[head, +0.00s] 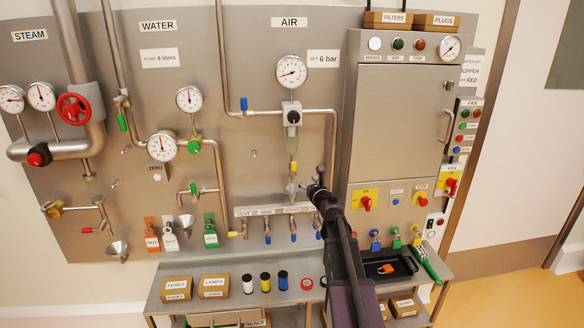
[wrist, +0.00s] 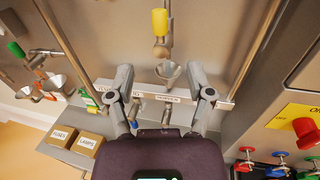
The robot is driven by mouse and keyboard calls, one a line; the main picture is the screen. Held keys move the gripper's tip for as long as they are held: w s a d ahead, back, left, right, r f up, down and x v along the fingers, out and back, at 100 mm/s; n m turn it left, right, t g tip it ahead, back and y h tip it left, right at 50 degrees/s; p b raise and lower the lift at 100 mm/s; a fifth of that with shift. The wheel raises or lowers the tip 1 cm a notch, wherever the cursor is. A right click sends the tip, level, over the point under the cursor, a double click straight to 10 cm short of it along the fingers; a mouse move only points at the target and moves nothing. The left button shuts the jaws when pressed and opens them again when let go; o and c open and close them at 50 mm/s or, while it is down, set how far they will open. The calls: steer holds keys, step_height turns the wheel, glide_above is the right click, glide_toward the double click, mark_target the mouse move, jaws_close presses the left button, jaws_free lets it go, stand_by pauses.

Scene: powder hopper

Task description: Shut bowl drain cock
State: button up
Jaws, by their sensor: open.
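The air line's filter bowl (head: 292,140) hangs below the gauge and regulator in the head view. Under it is a small drain cock with a yellow handle (head: 293,168). In the wrist view the yellow handle (wrist: 159,22) stands upright, in line with the pipe, at the top of the picture. A small metal funnel (wrist: 168,72) is below the cock. My gripper (head: 304,186) is just below and right of the cock in the head view. In the wrist view my gripper (wrist: 161,80) is open and empty, its fingers either side of the funnel, apart from the handle.
A labelled rail (head: 272,210) with several small valves runs below the cock. Vertical pipes flank it, one at the right (wrist: 258,55). A grey cabinet (head: 398,120) stands to the right. A shelf (head: 235,300) with boxes and spools is below.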

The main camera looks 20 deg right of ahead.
mark_target(295, 167)
steer(key=w, duration=1.3)
steer(key=shift+d, duration=0.35)
jaws_close()
